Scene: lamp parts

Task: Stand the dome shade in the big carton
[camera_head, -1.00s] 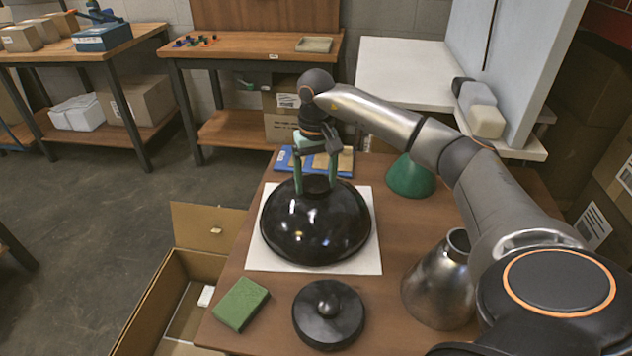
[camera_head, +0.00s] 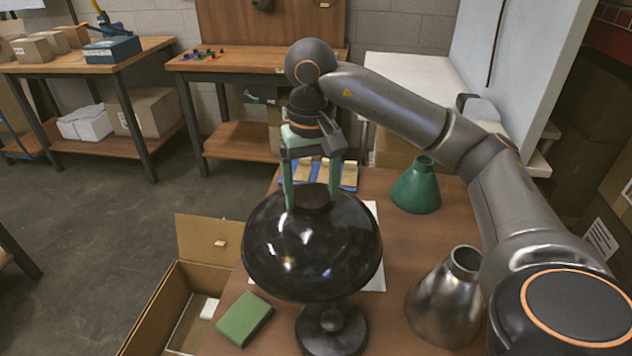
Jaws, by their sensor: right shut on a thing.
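The dome shade (camera_head: 312,250) is glossy and black, with a narrow collar on top. My right gripper (camera_head: 311,196) has its green fingers down at the collar, shut on the shade. The shade hangs upright, rim down, raised above the table. It hides most of the white sheet (camera_head: 375,272) and part of a black round base. The big carton (camera_head: 172,307) stands open on the floor left of the table, with a flap (camera_head: 208,238) raised and small white items inside. The shade is to the right of the carton, not over it. My left gripper is out of view.
On the table (camera_head: 390,235) are a green block (camera_head: 244,318), the black round base (camera_head: 331,330), a metal cone shade (camera_head: 444,300) and a green cone shade (camera_head: 416,187). A blue tray (camera_head: 348,176) with tan pieces lies behind. Floor left of the carton is clear.

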